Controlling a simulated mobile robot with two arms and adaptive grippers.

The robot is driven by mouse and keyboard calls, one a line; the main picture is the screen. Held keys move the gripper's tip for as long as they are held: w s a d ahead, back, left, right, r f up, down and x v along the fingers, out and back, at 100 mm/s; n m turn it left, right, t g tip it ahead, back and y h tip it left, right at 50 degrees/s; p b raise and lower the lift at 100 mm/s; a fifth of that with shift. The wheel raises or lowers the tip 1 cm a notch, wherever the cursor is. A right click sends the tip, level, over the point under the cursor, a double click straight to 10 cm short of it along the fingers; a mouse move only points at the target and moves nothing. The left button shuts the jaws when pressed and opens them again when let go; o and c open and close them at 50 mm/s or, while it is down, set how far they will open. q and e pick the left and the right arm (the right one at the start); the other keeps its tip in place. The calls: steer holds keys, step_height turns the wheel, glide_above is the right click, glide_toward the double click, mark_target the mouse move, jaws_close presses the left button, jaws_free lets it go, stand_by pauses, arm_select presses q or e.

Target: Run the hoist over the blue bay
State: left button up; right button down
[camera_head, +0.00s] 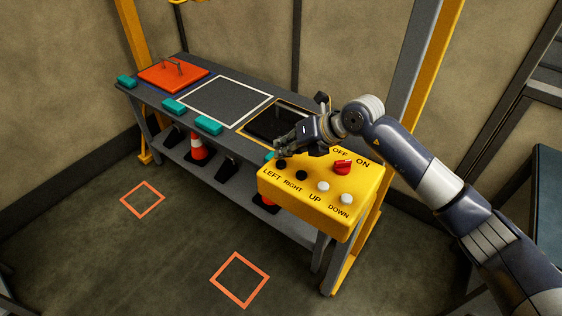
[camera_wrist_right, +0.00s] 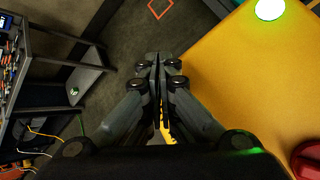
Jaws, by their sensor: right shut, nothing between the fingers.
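The yellow control box (camera_head: 325,193) has black LEFT (camera_head: 281,164) and RIGHT (camera_head: 301,175) buttons, white UP (camera_head: 323,186) and DOWN (camera_head: 347,198) buttons and a red OFF/ON knob (camera_head: 342,167). My right gripper (camera_head: 281,147) is shut and empty over the box's far left edge, close to the LEFT button; contact cannot be told. In the wrist view its fingers (camera_wrist_right: 160,62) are together beside the yellow box face (camera_wrist_right: 235,75). An orange-red plate with a handle (camera_head: 172,76) lies on the far left bay, whose outline is mostly hidden. Only a yellow bit, possibly the hoist (camera_head: 205,1), shows at the top edge. My left gripper is out of view.
The grey bench (camera_head: 222,77) has an empty white-outlined middle bay (camera_head: 225,99) and a yellow-outlined right bay with a dark panel (camera_head: 275,120). Teal blocks (camera_head: 208,125) line its front edge. A traffic cone (camera_head: 198,148) stands below. Orange squares (camera_head: 239,279) mark open floor.

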mark_target(284, 161)
steer(key=shift+r+p, duration=1.45)
steer(key=shift+r, duration=1.1)
